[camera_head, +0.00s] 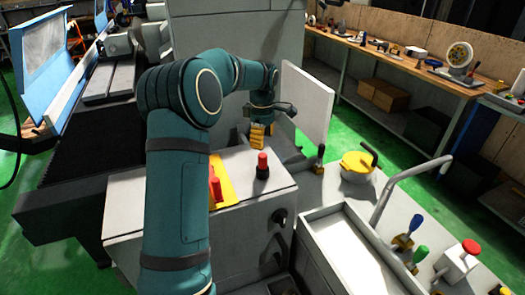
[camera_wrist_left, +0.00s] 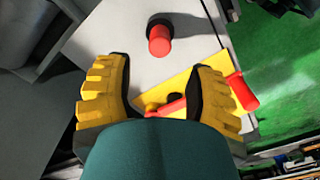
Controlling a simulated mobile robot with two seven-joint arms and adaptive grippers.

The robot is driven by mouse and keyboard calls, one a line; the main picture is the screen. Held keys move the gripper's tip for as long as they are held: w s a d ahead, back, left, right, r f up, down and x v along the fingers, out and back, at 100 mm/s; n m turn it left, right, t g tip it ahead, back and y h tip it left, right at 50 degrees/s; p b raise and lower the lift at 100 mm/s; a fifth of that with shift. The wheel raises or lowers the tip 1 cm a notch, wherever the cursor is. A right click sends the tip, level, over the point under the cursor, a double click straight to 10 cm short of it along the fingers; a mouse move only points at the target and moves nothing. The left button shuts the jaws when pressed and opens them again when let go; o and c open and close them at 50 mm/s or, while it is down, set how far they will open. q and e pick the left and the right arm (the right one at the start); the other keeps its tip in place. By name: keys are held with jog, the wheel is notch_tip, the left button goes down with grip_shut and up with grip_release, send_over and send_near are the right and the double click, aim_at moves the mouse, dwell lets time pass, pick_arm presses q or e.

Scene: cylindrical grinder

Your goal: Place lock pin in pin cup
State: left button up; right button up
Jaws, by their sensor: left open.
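A red pin (camera_head: 262,160) stands upright in a black round cup-like base (camera_head: 262,173) on the grey machine top. In the wrist view the red pin (camera_wrist_left: 159,42) and its black base (camera_wrist_left: 165,24) lie beyond my fingertips. My left gripper (camera_head: 258,134), with yellow ribbed fingers, is above and behind the red pin in the head view. In the wrist view the left gripper (camera_wrist_left: 163,70) is open, with nothing between its fingers. My right gripper is not in view.
A grey panel (camera_head: 308,100) stands upright just right of my gripper. A workbench (camera_head: 420,65) with tools runs behind.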

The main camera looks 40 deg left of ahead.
pick_arm(q)
jog(key=shift+r, duration=1.65)
jog(key=d+f+m, duration=0.1)
jog(key=d+f, duration=0.2)
jog(key=w+d+f+m, duration=0.1)
jog(key=d+f+m, duration=0.1)
jog(key=f, duration=0.2)
jog(key=w+d+f+m+h, duration=0.1)
jog(key=d+f+m, duration=0.1)
jog(key=d+f, duration=0.1)
jog(key=shift+d+f+t, duration=0.3)
jog(key=shift+d+f, duration=0.05)
jog(key=shift+f, duration=0.3)
jog(key=s+d+f+m+h, duration=0.25)
jog(key=d+f+m, duration=0.35)
jog(key=d+f, duration=0.6)
jog(key=s+d+f+m, duration=0.4)
jog(key=s+d, duration=0.3)
jog(key=s, duration=0.2)
jog(key=s+d+f+m+t, duration=0.1)
jog(key=s+d+f+m, duration=0.3)
jog(key=s+d, duration=0.4)
jog(key=shift+s+f+m+t, duration=0.25)
jog(key=shift+s+m+t, duration=0.05)
jog(key=shift+s, duration=0.25)
jog(key=shift+s+d, duration=0.1)
